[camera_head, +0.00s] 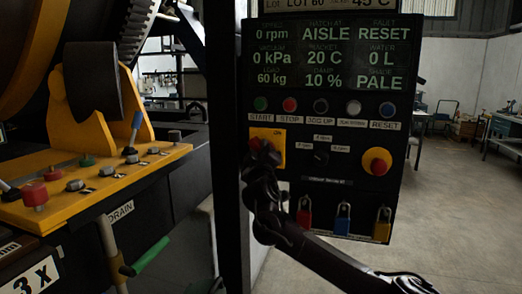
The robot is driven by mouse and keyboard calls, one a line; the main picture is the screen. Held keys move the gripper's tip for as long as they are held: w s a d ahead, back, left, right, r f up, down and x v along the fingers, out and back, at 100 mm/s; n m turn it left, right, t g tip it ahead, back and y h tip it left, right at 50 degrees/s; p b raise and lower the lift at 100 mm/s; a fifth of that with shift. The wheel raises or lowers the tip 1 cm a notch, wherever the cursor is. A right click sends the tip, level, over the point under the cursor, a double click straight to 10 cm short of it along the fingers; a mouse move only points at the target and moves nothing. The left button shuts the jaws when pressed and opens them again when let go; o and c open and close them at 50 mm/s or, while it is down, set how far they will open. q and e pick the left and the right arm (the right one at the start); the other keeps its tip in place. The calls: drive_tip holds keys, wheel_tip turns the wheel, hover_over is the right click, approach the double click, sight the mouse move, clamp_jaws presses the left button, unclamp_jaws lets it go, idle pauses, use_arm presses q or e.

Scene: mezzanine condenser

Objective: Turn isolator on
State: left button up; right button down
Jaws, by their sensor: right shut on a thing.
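The isolator (278,136) is a yellow square plate with a red knob, on the left side of a black control panel (340,100). My right gripper (262,158) is dark, and its arm comes in from the lower right. It is shut on the isolator's red knob. The gripper hides most of the knob, so I cannot tell which way the knob is turned. My left gripper is not in view.
Push buttons and a lit display sit above the isolator. A red emergency stop (378,164) is to its right. Red, blue and yellow padlocks (382,228) hang below. A yellow valve bench (90,185) stands at left. Open floor (450,220) lies to the right.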

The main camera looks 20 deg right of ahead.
drive_tip(key=n+y+p, duration=0.1)
drive_tip(key=n, duration=0.1)
drive_tip(key=n+g+p, duration=0.1)
drive_tip(key=n, duration=0.2)
drive_tip(key=shift+y, duration=0.4)
drive_tip(key=n, duration=0.1)
drive_tip(key=n+g+p, duration=0.1)
drive_tip(key=n, duration=0.1)
drive_tip(key=n+p, duration=0.1)
drive_tip(key=shift+a+f+n+g+y, duration=0.1)
drive_tip(key=shift+f+n+g+y, duration=0.2)
drive_tip(key=shift+n, duration=0.1)
drive_tip(key=n+g+p, duration=0.1)
drive_tip(key=n+p, duration=0.1)
drive_tip(key=n, duration=0.1)
drive_tip(key=shift+f+n+g, duration=0.1)
drive_tip(key=shift+n+g, duration=0.2)
drive_tip(key=shift+n, duration=0.1)
drive_tip(key=shift+f+n+g+h+p, duration=0.25)
drive_tip(key=shift+n+g+h+p, duration=0.15)
drive_tip(key=shift+n+g+p, duration=0.8)
drive_tip(key=shift+f+n+t, duration=0.1)
drive_tip(key=shift+n+t, duration=0.2)
drive_tip(key=shift+n, duration=0.1)
drive_tip(key=c, duration=1.2)
unclamp_jaws()
drive_tip(key=shift+c, duration=0.2)
drive_tip(key=shift+s, duration=0.1)
